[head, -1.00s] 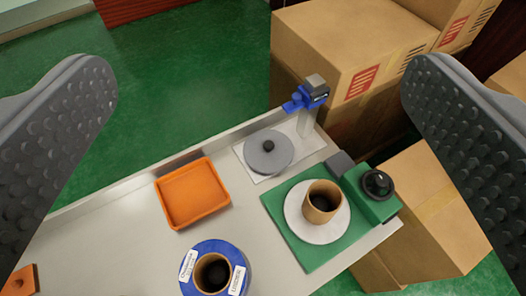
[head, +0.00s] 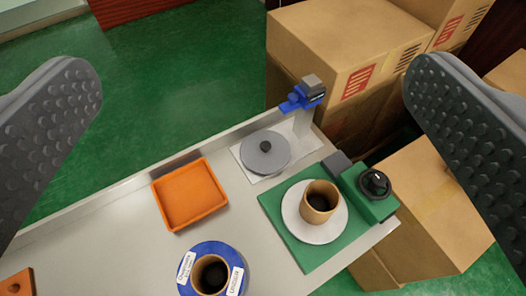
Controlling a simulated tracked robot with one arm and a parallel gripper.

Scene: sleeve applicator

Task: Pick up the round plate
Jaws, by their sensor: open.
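A grey round plate (head: 280,160) with a black knob (head: 265,146) at its centre lies on a pale square base (head: 250,173) at the back of the table. A white round disc (head: 334,228) lies on a green base (head: 285,238) to the right, with a brown cardboard tube (head: 316,191) upright on it. My gripper (head: 252,80) is open and empty. Its two dark, studded fingers stand wide apart at the left and right of the view. Neither finger touches anything on the table.
A blue post head (head: 301,99) stands just behind the grey plate. An orange tray (head: 189,194) and a labelled blue ring with a tube (head: 229,252) are on the table (head: 110,240). A green box with a black dial (head: 375,183) is at right. Cardboard boxes (head: 340,50) stand behind.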

